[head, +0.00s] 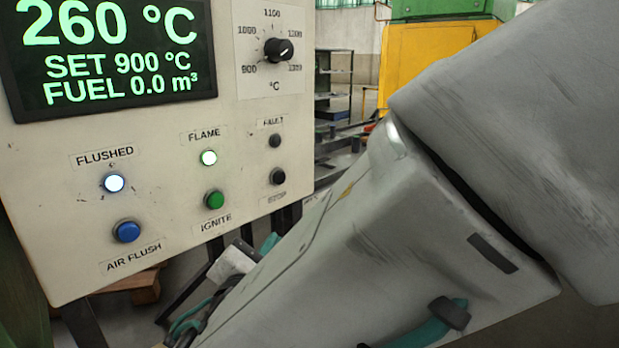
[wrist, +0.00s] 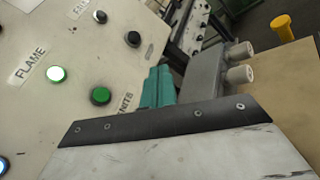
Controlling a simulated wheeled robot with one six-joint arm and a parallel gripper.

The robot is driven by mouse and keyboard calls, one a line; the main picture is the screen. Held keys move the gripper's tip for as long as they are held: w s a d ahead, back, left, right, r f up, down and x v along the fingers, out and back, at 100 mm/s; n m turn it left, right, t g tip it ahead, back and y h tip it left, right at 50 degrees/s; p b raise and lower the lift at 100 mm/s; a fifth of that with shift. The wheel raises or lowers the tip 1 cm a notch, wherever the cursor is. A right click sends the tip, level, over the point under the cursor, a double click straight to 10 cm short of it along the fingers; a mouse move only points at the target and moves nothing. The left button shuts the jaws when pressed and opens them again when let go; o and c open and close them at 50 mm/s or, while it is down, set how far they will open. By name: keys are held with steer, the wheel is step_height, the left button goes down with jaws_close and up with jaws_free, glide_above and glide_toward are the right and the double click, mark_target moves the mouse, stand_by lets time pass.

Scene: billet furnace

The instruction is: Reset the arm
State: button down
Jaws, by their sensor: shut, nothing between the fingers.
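My gripper shows in the wrist view as teal fingers (wrist: 158,88), closed together with nothing seen between them. They stand in front of the panel, to the right of the green IGNITE button (wrist: 101,95); I cannot tell whether they touch the panel. In the head view my grey arm fills the right side and slants down to the lower left, hiding most of the gripper. The control panel (head: 150,165) is on the left. Its display (head: 110,50) reads 260 °C, SET 900 °C, FUEL 0.0 m³. The FLUSHED lamp (head: 114,183) and FLAME lamp (head: 209,158) are lit.
The panel also carries a black dial (head: 278,49), the blue AIR FLUSH button (head: 127,231), a dark fault lamp (head: 275,141) and a dark STOP button (head: 278,176). Behind stand a shelf rack (head: 334,85) and a yellow machine (head: 425,52). A yellow post (wrist: 282,28) shows at upper right.

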steer(key=s+d+f+m+g+h, duration=0.15)
steer(key=d+m+g, duration=0.25)
steer(key=d, duration=0.4)
steer(key=s+d+f+m+g+h, duration=0.1)
steer(key=s+d+m+g+h, duration=0.2)
steer(key=d, duration=0.4)
steer(key=d+f+m+g+h, duration=0.1)
steer(key=d+m+g+h, duration=0.1)
steer(key=d+m+g, duration=0.45)
steer(key=s+d+r+m+g+y, duration=0.2)
steer(key=s+d+m+y, duration=0.6)
steer(key=s+d+m, duration=0.4)
steer(key=shift+s+d+m+g, duration=0.35)
steer(key=shift+d+m, duration=0.4)
steer(key=shift+d, duration=0.3)
